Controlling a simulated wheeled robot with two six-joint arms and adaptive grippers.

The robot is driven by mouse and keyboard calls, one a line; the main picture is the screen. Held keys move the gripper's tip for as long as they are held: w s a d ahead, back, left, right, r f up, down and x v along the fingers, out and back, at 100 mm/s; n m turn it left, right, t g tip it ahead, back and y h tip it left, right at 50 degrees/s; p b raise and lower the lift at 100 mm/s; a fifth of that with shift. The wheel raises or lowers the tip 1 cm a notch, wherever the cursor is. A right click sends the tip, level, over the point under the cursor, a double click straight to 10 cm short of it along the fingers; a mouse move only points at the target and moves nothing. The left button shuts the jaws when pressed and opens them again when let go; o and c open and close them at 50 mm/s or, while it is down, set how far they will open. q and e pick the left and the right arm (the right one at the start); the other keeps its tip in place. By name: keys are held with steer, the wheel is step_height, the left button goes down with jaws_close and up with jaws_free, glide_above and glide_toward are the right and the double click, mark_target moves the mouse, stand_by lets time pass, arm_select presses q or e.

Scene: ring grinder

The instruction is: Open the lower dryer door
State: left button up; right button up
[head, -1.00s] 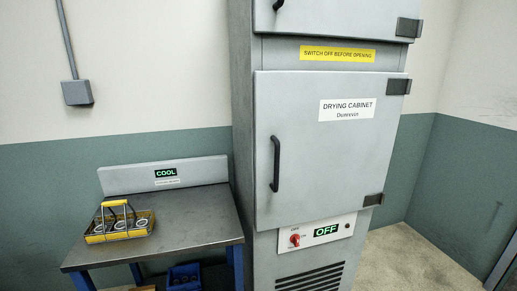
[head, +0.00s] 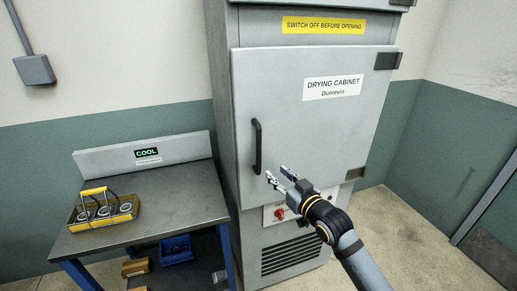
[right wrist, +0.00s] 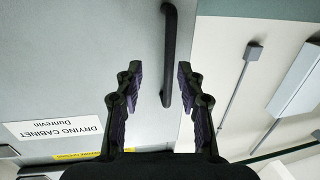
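The lower dryer door (head: 310,115) is a grey panel marked "DRYING CABINET" and stands shut, with hinges on its right edge. Its black upright handle (head: 257,146) is near the left edge. My right gripper (head: 278,174) is open and empty in front of the door, just right of and below the handle's lower end. In the right wrist view the handle (right wrist: 169,40) shows between the two open fingers (right wrist: 158,70), closer to the right finger, with no clear contact. My left gripper is not in view.
A red switch (head: 279,213) sits on the panel below the door; my right arm hides the OFF display. A metal table (head: 150,190) stands left of the cabinet, with a yellow-handled tray (head: 125,216) of rings and a COOL sign (head: 148,152). Floor right of the cabinet is clear.

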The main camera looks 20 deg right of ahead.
mark_target(260, 153)
steer(key=shift+t+y, duration=0.3)
steer(key=w+a+r, duration=0.1)
steer(key=w, duration=0.2)
steer(key=w+a+r+p, duration=0.1)
steer(key=w, duration=0.2)
steer(key=w+a+r+p, duration=0.1)
steer(key=w, duration=0.2)
steer(key=shift+w+a+r, duration=0.1)
steer(key=shift+w+a, duration=0.15)
jaws_close()
stand_by(0.3)
